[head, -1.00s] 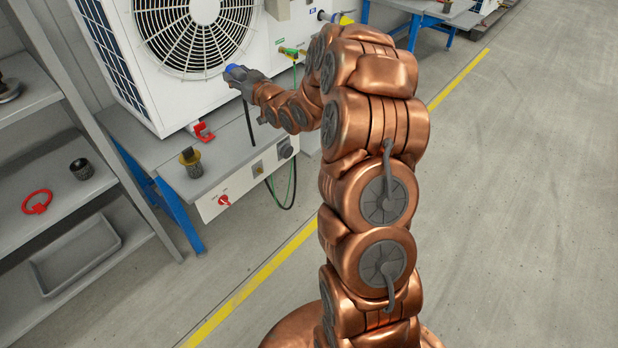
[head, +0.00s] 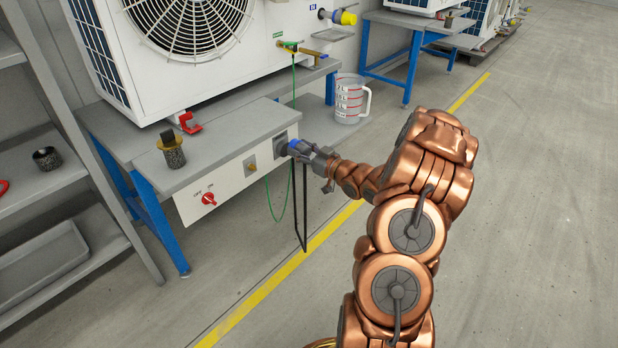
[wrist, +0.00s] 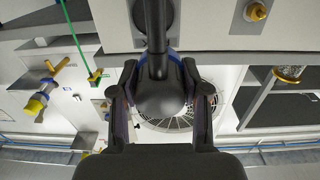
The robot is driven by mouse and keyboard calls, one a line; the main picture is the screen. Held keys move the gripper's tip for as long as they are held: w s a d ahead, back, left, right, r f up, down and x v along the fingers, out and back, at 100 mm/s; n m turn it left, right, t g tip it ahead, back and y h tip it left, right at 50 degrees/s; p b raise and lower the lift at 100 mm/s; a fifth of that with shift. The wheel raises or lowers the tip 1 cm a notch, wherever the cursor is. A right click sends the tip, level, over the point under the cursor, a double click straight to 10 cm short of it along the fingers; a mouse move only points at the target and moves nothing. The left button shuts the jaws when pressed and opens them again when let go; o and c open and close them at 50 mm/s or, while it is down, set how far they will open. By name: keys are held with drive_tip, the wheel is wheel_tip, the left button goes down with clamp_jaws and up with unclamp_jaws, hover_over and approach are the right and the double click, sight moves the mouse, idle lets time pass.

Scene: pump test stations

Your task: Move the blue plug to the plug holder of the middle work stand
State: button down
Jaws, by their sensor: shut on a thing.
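My gripper (head: 318,157) is shut on the blue plug (head: 296,147) at the front of the near work stand (head: 150,177). The plug's blue end faces the dark square plug holder (head: 281,144) on the stand's front panel. It is very close; I cannot tell whether it touches or sits inside. A black cable hangs below the plug in a long loop. In the wrist view, the plug's dark rounded body (wrist: 160,97) is between my two fingers (wrist: 163,106), with its cable running to the top edge. Its front is hidden there.
A red switch (head: 209,199) is on the same panel. A dark knurled part with a brass top (head: 171,152) stands on the stand. A green hose (head: 269,196) hangs near the cable. A measuring jug (head: 349,100) is beyond. Shelves (head: 55,160) are at left; floor at right is clear.

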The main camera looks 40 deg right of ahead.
sight(285, 150)
drive_tip(key=s+f+b, duration=0.1)
drive_tip(key=f, duration=0.1)
drive_tip(key=s+d+f, duration=0.1)
drive_tip(key=f, duration=0.1)
drive_tip(key=shift+s+d+f+b, duration=0.1)
drive_tip(key=shift+s+d+b, duration=0.1)
drive_tip(key=shift+b, duration=0.15)
drive_tip(key=shift+w, duration=0.1)
drive_tip(key=shift+b+x, duration=0.45)
drive_tip(key=shift+x, duration=2.4)
drive_tip(key=shift+p, duration=1.05)
drive_tip(key=shift+w+a, duration=0.2)
drive_tip(key=shift+w, duration=0.2)
idle(0.7)
drive_tip(key=shift+c, duration=2.4)
unclamp_jaws()
